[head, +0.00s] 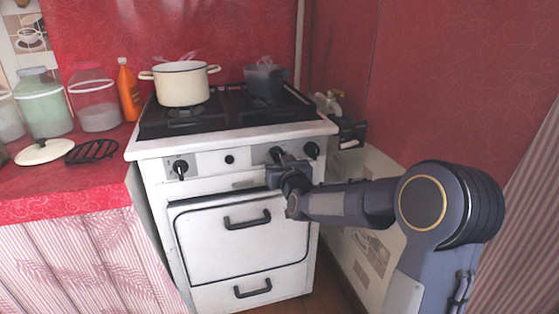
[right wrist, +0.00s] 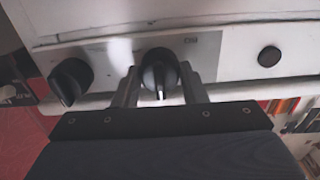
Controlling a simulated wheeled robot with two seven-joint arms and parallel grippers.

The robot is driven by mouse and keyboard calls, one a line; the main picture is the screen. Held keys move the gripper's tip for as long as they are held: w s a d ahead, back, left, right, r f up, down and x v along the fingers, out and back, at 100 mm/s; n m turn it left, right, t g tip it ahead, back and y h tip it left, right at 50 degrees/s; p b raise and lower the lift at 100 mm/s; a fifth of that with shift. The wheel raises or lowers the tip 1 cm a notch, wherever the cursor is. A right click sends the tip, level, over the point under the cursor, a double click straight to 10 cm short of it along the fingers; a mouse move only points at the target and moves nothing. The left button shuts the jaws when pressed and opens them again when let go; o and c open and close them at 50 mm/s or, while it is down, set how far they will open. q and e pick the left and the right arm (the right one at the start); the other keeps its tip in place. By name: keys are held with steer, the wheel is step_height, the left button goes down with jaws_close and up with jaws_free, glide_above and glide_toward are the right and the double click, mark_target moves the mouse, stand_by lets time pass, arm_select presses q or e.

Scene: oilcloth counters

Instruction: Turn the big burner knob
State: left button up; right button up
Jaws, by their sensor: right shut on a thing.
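The white stove (head: 240,215) has a front panel with black knobs. The gripped black burner knob (head: 277,154) is right of the panel's middle. It also shows in the right wrist view (right wrist: 158,72), between my two fingers, with a white mark on its grip. My right gripper (head: 284,168) is at the panel and shut on this knob; the wrist view shows its fingers (right wrist: 162,86) on both sides. A second knob (head: 311,149) is to its right, and another knob (head: 180,168) is at the panel's left. My left gripper is not in view.
A small round black button (head: 230,159) is on the panel. A cream pot (head: 182,83) and a dark pot (head: 265,79) stand on the stove top. The oven handle (head: 247,220) is below the panel. Jars and an orange bottle (head: 128,90) stand on the left counter; the red wall is close on the right.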

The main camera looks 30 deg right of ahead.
steer(key=shift+o, duration=0.2)
steer(key=shift+f, duration=0.15)
steer(key=o, duration=0.7)
steer(key=p+v, duration=0.1)
steer(key=v, duration=0.7)
steer(key=shift+w, duration=0.1)
